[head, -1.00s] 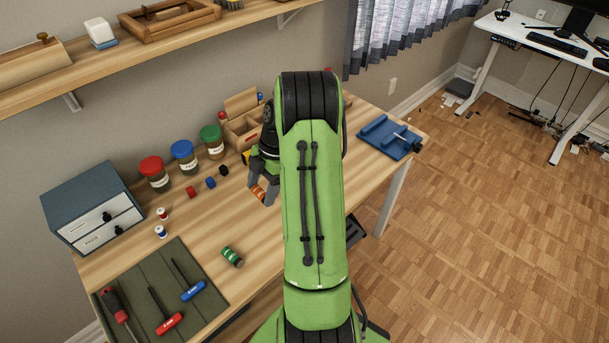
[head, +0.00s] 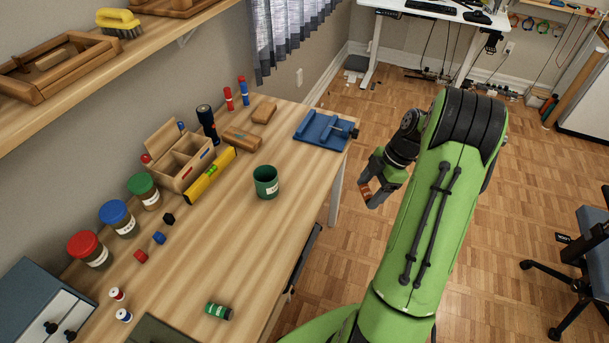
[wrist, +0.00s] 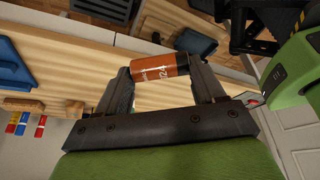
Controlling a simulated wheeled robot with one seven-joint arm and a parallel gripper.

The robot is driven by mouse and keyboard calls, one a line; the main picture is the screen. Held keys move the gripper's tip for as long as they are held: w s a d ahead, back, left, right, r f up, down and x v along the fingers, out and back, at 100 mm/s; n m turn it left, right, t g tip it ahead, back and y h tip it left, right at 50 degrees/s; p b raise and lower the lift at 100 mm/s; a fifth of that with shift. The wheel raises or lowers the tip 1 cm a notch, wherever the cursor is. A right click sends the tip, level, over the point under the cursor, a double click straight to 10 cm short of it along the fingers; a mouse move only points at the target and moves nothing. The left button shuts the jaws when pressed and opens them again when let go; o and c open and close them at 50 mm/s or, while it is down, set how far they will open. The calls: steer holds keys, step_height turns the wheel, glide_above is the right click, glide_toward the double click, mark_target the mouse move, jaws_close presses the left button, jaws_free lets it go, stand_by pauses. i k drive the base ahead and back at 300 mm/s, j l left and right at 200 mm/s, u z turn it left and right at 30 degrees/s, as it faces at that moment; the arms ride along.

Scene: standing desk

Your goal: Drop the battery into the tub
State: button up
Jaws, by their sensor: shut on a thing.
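My gripper (head: 371,194) is shut on an orange and black battery (wrist: 160,67), held crosswise between the fingertips in the wrist view. In the head view the battery (head: 366,191) shows small and partly hidden by the fingers. The gripper appears off the desk's right edge, in front of the floor. A dark green open tub (head: 266,182) with a white label stands upright on the desk, to the left of my gripper and apart from it. A second battery, green and black (head: 218,311), lies on the desk near the front.
Lidded jars (head: 118,219) stand along the wall. A blue vise-like fixture (head: 322,131) sits at the far right end. The desk around the tub's front is clear.

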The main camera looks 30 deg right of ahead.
mark_target(268, 192)
steer(key=i+l+u, duration=0.15)
steer(key=l+u, duration=0.2)
steer(key=u, duration=0.15)
steer(key=l+u, duration=0.35)
steer(key=u, duration=0.15)
steer(key=l+u, duration=0.85)
steer(key=u, duration=0.15)
steer(key=k+l+u, duration=0.1)
steer(key=l+u, duration=0.25)
steer(key=u, duration=0.15)
